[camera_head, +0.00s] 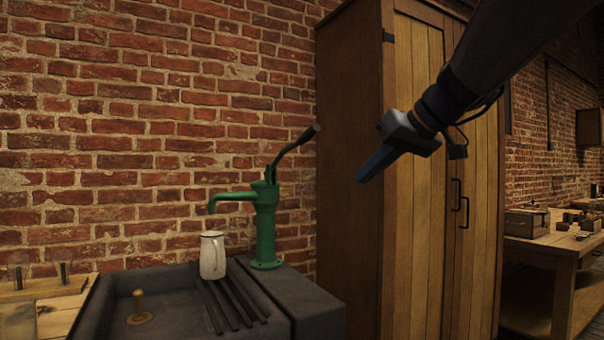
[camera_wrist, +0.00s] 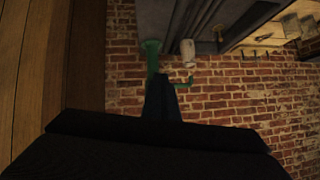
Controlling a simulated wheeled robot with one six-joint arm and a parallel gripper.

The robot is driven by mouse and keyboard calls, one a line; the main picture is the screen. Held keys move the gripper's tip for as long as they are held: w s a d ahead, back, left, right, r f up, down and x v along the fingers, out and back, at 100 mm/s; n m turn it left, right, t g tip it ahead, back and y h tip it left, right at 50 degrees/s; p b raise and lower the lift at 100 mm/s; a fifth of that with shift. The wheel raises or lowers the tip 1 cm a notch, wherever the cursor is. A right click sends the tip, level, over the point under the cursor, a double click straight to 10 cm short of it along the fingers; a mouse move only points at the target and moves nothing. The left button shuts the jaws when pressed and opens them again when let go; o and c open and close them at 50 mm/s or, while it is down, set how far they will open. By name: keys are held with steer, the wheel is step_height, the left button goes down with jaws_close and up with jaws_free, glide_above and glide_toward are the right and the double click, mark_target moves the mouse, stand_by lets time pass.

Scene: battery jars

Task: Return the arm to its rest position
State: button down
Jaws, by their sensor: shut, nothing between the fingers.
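My arm reaches in from the upper right of the head view. My gripper (camera_head: 366,176) is shut and empty, pointing down and left in front of the wooden cabinet. In the wrist view the dark shut fingers (camera_wrist: 160,82) stick up from the gripper body, and the scene appears upside down. The fingers overlap part of the green pump there, but the head view shows the gripper well to the right of it.
A green hand pump (camera_head: 265,225) with a dark lever stands on a dark stone sink (camera_head: 180,275). A white jug (camera_head: 213,256) stands under its spout on the ribbed drainer. A tall wooden cabinet (camera_head: 350,130) is behind my gripper. A workbench (camera_head: 545,248) is at right.

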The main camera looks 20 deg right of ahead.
stand_by(0.4)
steer(key=s+a+f+g, duration=0.35)
steer(key=a+f, duration=0.25)
steer(key=f, duration=0.4)
steer(key=s+a+f+g+h, duration=0.15)
steer(key=s+a+f, duration=0.4)
steer(key=f, duration=0.55)
steer(key=s+a+f+g, duration=0.35)
steer(key=a+f, duration=0.25)
steer(key=f, duration=0.4)
steer(key=s+a+f+g+h, duration=0.2)
steer(key=s+f, duration=0.6)
steer(key=s, duration=0.2)
steer(key=d+r+m+p, duration=0.1)
steer(key=d+r+p, duration=0.5)
steer(key=p, duration=0.7)
steer(key=shift+d+r+m, duration=0.35)
steer(key=shift+d+m, duration=0.05)
steer(key=shift+d, duration=0.05)
steer(key=shift+a+t+h, duration=0.1)
steer(key=shift+t+h, duration=0.15)
